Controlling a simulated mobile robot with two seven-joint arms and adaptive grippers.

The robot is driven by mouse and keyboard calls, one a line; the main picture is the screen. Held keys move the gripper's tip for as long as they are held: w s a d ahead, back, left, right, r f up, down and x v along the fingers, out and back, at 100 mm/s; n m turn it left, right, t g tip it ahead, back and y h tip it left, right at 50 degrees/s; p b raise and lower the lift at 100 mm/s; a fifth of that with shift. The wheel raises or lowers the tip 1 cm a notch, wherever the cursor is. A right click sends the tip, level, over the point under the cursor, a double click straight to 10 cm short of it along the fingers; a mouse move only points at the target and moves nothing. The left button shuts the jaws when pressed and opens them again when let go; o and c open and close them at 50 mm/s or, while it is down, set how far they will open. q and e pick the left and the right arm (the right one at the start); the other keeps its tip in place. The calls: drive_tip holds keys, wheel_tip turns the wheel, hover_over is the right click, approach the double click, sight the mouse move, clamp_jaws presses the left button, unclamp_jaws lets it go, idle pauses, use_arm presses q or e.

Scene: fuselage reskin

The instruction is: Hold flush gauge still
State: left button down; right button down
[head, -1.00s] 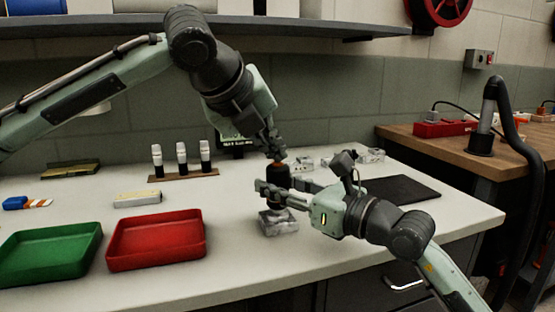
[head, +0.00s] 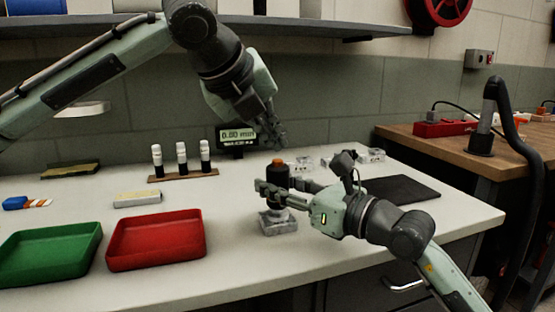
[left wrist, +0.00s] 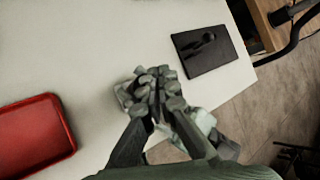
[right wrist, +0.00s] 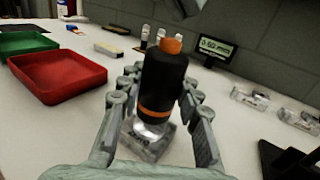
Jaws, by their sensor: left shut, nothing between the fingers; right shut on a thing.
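The flush gauge (head: 278,176) is a black cylinder with an orange top and an orange ring near its foot. In the right wrist view the gauge (right wrist: 163,80) stands roughly upright on a small clear-looking block (right wrist: 148,139), which rests on the bench. My right gripper (head: 275,194) is shut around the gauge, with fingers on both sides. My left gripper (head: 279,139) is shut and empty, above the gauge and apart from it. In the left wrist view the left fingers (left wrist: 157,88) hide the gauge and much of the block.
A small display (head: 237,136) stands behind, showing a reading in mm. Red (head: 156,262) and green (head: 45,280) trays lie at left. A rack of white-capped vials (head: 182,176), clear blocks (head: 371,155) and a dark mat (head: 400,189) are on the bench.

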sight(275, 162)
use_arm(q)
drive_tip(key=shift+r, duration=2.4)
use_arm(e)
drive_tip(key=c, duration=1)
unclamp_jaws()
